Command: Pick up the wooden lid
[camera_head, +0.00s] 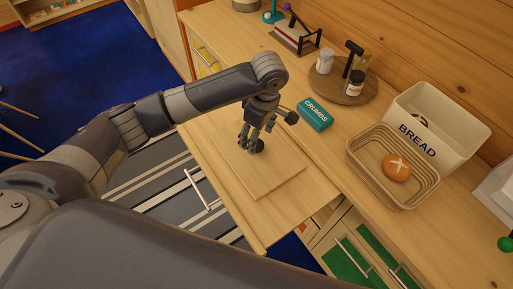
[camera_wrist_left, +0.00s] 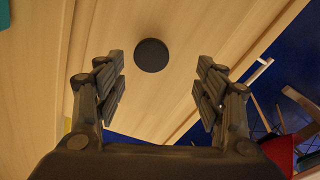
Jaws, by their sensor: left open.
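The wooden lid (camera_head: 275,180) is a flat, square, pale board lying on a pulled-out wooden surface in front of the counter. A black round knob (camera_wrist_left: 151,55) stands on it, and the lid's bare wood (camera_wrist_left: 150,100) fills the middle of the left wrist view. My left gripper (camera_head: 252,144) points down over the lid, close to the knob, and partly hides it in the head view. Its fingers (camera_wrist_left: 160,88) are spread wide with nothing between them; the knob shows beyond the fingertips. I cannot tell whether the fingertips touch the lid. My right gripper is out of view.
A teal crumbs box (camera_head: 315,113) lies right of the gripper. A basket (camera_head: 428,192) with a bread roll (camera_head: 397,167), a cream bread bin (camera_head: 462,128) and a round tray (camera_head: 332,94) with jars stand on the counter. A drawer with a handle (camera_head: 197,190) is below.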

